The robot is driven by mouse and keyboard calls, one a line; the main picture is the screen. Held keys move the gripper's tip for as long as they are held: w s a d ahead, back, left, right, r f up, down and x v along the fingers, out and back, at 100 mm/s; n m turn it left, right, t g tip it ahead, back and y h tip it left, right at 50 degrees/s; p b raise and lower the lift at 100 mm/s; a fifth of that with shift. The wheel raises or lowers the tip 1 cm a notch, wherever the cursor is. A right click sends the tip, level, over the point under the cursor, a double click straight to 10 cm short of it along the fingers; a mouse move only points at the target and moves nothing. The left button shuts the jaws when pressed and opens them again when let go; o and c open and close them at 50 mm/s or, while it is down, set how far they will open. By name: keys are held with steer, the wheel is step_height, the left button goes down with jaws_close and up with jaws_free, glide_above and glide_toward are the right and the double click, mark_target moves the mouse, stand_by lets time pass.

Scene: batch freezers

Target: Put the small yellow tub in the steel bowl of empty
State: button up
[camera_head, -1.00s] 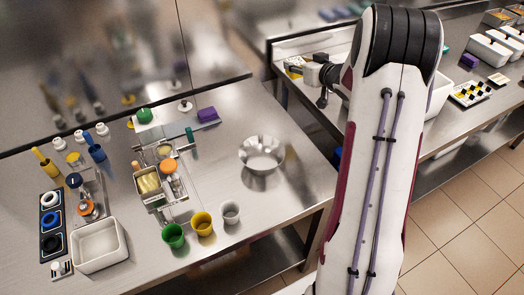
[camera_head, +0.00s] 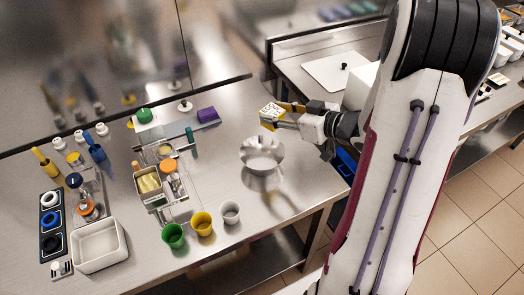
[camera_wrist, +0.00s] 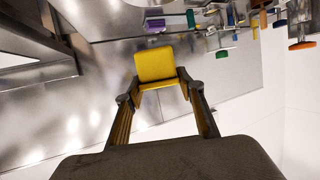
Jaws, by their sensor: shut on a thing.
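The small yellow tub (camera_head: 271,114) is held at the end of my gripper (camera_head: 288,117), above the table and a little behind the steel bowl. One pale face with dark marks shows in the head view. In the wrist view the yellow tub (camera_wrist: 156,66) sits between the two fingertips of my gripper (camera_wrist: 160,93), which are shut on it. The steel bowl (camera_head: 262,157) stands upright on the steel table and looks empty. The tub is up and right of the bowl's rim in the head view, apart from it. I cannot make out the bowl in the wrist view.
Green (camera_head: 173,236), yellow (camera_head: 202,224) and grey (camera_head: 230,212) cups stand left of the bowl at the table's front. A metal machine (camera_head: 158,185) stands behind them. A white bin (camera_head: 98,246) is at far left. The table right of the bowl is clear.

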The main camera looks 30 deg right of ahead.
mark_target(276, 128)
steer(key=shift+a+r, duration=0.1)
steer(key=shift+r, duration=0.1)
steer(key=shift+f, duration=0.15)
steer(key=shift+f, duration=2.8)
steer(key=shift+f, duration=2.1)
steer(key=shift+f, duration=0.25)
steer(key=o, duration=1.1)
steer(key=shift+o, duration=0.2)
